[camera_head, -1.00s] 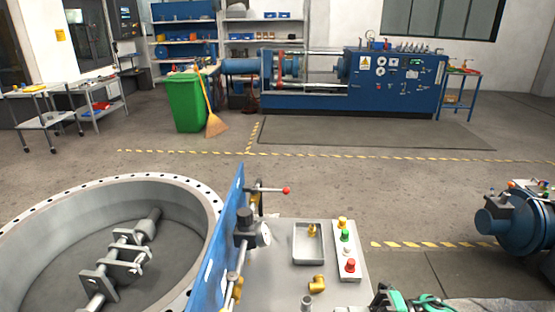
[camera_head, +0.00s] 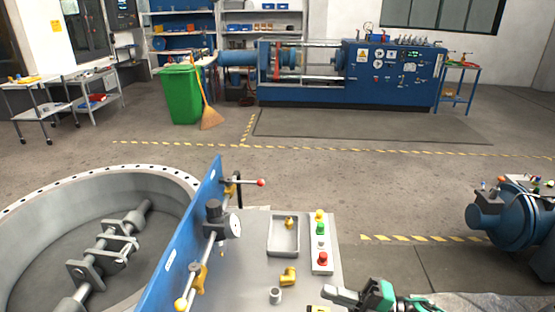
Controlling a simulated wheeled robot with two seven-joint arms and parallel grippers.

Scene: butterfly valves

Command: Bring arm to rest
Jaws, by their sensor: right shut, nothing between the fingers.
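My right gripper (camera_head: 328,300) shows at the bottom edge, right of centre, with grey fingers and a green and black body. It is shut and empty, near the front right of the grey bench top (camera_head: 256,275). My left gripper is not in view. A blue panel (camera_head: 190,245) stands upright at the bench's left side.
On the bench are a grey tray (camera_head: 272,236) with a brass fitting, a button box (camera_head: 321,250), a brass elbow (camera_head: 289,276) and a grey cylinder (camera_head: 275,295). A large flanged ring (camera_head: 90,178) stands at left. A blue valve body (camera_head: 510,220) is at right.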

